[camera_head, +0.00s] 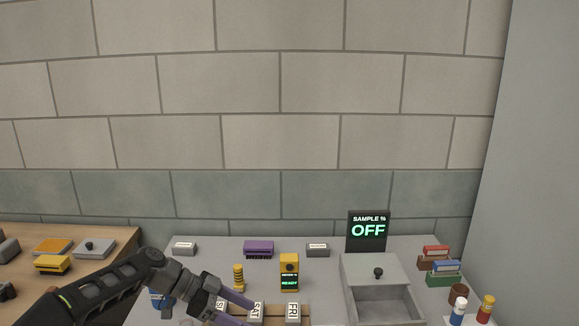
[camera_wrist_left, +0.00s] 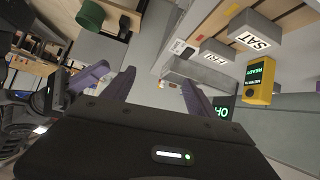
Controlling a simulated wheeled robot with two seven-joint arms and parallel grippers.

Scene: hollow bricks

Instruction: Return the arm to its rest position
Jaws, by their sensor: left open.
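My left arm comes in from the lower left in the head view. Its gripper (camera_head: 243,312) has purple fingers set apart, with nothing visible between them. It is over the front of the grey table, close to the SAT block (camera_head: 257,312). The fingers also show apart and empty in the left wrist view (camera_wrist_left: 158,88). The FRI block (camera_head: 293,313) stands to the right of the SAT block; both also show upper right in the wrist view. Another lettered block is partly hidden behind the gripper. My right gripper is not in view.
A yellow meter (camera_head: 289,272) reading READY stands behind the lettered blocks. A black display (camera_head: 368,231) reads SAMPLE % OFF. A wooden table (camera_head: 112,237) is at left.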

